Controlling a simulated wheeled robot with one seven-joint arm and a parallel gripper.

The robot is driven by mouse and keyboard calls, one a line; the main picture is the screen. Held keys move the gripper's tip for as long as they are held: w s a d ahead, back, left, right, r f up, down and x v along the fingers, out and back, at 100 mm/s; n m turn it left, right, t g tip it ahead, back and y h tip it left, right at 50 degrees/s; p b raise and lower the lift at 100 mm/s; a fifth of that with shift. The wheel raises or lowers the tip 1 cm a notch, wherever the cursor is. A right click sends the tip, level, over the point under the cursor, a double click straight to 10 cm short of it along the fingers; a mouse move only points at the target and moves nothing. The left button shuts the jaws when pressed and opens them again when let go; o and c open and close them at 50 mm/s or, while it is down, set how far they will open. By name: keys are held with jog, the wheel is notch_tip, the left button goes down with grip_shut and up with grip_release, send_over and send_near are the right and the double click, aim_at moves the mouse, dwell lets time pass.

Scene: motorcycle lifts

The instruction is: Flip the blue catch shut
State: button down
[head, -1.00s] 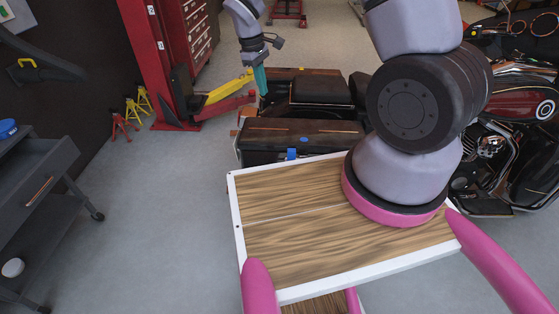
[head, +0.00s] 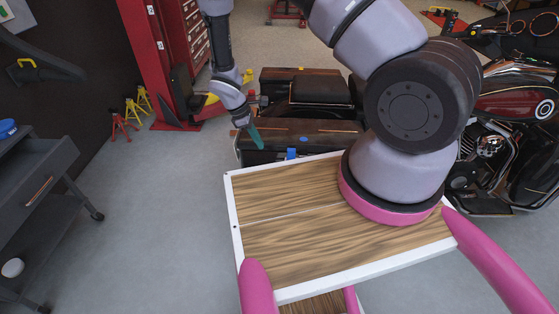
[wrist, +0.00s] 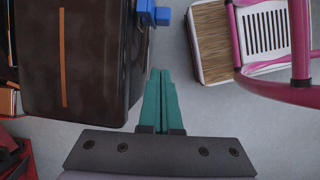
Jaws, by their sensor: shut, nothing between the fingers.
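The blue catch (head: 291,153) sits on the near side of a dark brown case (head: 270,130), close to the top edge. In the wrist view the catch (wrist: 152,14) sticks out from the case's side (wrist: 85,55) near the top of the picture. My gripper (head: 258,145) has teal fingers and is shut and empty, pointing down at the left part of the case's near side. In the wrist view its closed fingertips (wrist: 160,72) are beside the case, apart from the catch. The catch's exact angle is too small to tell.
My wooden-topped base with pink parts stands just in front of the case. A motorcycle (head: 510,120) stands at right. A dark tool cart (head: 40,190) is at left, with yellow and red stands (head: 130,115) behind it.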

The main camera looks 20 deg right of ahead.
jog(key=s+d+f, duration=0.2)
jog(key=d+f, duration=0.5)
jog(key=f, duration=0.2)
jog(key=shift+s+d, duration=0.2)
jog(key=shift+f, duration=0.1)
jog(key=d, duration=0.2)
jog(key=s+d, duration=0.1)
jog(key=d, duration=0.1)
jog(key=shift+s+d, duration=0.3)
jog(key=shift+d, duration=0.1)
